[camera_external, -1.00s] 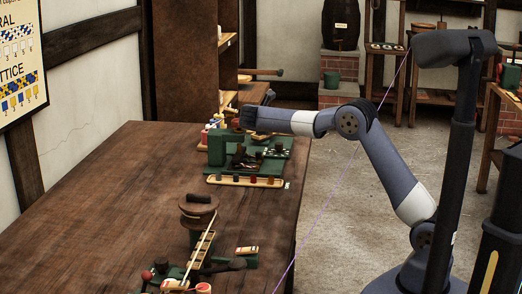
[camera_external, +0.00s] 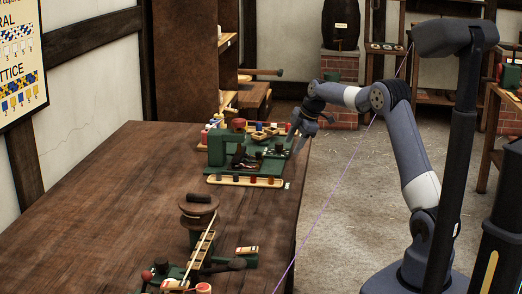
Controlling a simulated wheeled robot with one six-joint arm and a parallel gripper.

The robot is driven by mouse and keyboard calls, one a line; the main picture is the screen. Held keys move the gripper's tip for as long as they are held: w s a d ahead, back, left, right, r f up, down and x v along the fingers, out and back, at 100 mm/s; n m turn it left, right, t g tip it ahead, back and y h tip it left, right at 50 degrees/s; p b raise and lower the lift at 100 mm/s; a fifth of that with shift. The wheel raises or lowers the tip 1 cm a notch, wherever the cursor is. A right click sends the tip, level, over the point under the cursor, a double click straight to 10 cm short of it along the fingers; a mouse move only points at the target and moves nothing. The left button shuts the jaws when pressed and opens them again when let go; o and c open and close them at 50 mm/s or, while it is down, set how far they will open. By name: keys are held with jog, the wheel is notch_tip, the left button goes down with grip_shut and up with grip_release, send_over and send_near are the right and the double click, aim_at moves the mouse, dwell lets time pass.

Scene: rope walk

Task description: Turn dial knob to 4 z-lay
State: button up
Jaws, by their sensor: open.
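A green machine (camera_external: 217,150) stands at the far end of the wooden table. A small dark knob (camera_external: 279,149) sits on the machine's right side, on a pale-marked plate; it may be the dial, but its markings are too small to read. My gripper (camera_external: 298,143) is open and points down, just right of this knob, near the table's right edge. Its fingers look empty. I cannot tell whether they touch the machine.
A wooden rack of small pegs (camera_external: 244,180) lies before the machine. A dark wooden spool (camera_external: 198,208) on a green stand is nearer the camera. The table's left side (camera_external: 100,230) is clear. A thin purple line (camera_external: 325,209) crosses the floor area.

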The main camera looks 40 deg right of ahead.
jog(key=w+d+r+m+t+y+p, duration=0.1)
jog(key=d+r+m+t+y, duration=0.5)
jog(key=d+r+m, duration=0.4)
jog(key=n, duration=0.1)
send_near(282, 143)
jog(key=shift+t+h, duration=0.3)
jog(key=shift+t, duration=0.1)
jog(key=x, duration=0.3)
jog(key=p+x, duration=0.1)
jog(key=x, duration=0.2)
jog(key=p+x, duration=0.1)
jog(key=x, duration=0.2)
jog(key=shift+s+a+f, duration=0.15)
jog(key=shift+s+a, duration=0.1)
jog(key=shift+a, duration=0.15)
jog(key=c, duration=1)
jog(key=shift+o, duration=0.2)
